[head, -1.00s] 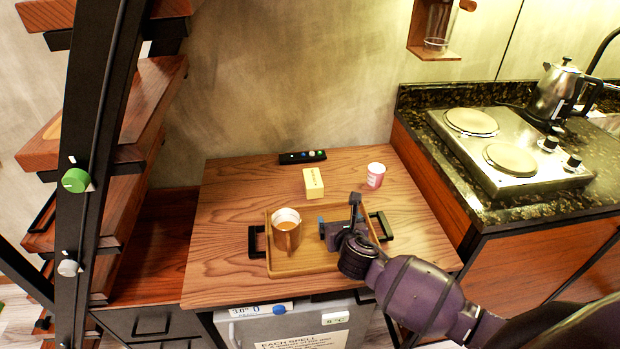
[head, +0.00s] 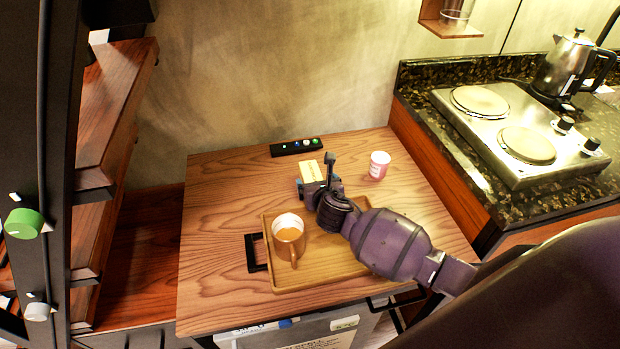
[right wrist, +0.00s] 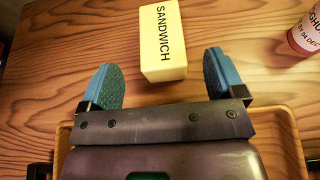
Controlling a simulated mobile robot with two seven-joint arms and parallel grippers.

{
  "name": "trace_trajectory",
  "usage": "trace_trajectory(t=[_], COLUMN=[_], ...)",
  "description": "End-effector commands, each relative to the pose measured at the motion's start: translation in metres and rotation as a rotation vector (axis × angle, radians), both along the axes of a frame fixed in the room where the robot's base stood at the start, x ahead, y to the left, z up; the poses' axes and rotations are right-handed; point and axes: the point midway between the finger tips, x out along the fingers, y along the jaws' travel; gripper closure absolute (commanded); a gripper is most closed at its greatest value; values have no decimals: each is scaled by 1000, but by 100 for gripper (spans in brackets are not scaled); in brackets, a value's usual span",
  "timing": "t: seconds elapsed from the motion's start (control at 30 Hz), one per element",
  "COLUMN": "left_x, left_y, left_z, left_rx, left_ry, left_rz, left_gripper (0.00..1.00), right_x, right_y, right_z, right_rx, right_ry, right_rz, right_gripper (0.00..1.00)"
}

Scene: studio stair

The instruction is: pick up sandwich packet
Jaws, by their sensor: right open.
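The sandwich packet (right wrist: 163,42) is a yellow block with "SANDWICH" printed on it. It lies on the wooden table just beyond my fingertips in the right wrist view. In the head view the packet (head: 312,170) is partly hidden by my right gripper (head: 318,176). In the right wrist view my right gripper (right wrist: 160,72) is open and empty, with its blue pads apart on either side of the packet's near end. My left gripper is not in view.
A wooden tray (head: 310,273) holding a mug (head: 288,238) lies on the table below my right arm. A pink-and-white cup (head: 379,165) stands right of the packet. A black remote (head: 297,147) lies behind. A counter with a hob (head: 500,125) is at right.

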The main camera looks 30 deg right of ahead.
Motion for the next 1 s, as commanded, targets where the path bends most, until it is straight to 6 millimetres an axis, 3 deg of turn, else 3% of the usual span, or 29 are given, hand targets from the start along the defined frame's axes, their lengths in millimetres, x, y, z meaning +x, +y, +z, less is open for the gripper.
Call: trace_trajectory(t=[0.23, 0.53, 0.87, 1.0], left_x=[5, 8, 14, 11], left_y=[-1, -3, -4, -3], left_z=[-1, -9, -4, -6], left_rx=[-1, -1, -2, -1], left_ry=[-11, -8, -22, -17], left_rz=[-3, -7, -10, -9], left_gripper=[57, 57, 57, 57], right_x=[14, 48, 54, 54], right_y=[-4, -13, -14, -14], right_z=[-7, -22, -22, -22], right_rx=[0, 2, 1, 1], right_ry=[1, 3, 1, 1], right_rz=[0, 0, 1, 1], right_gripper=[12, 12, 12, 32])
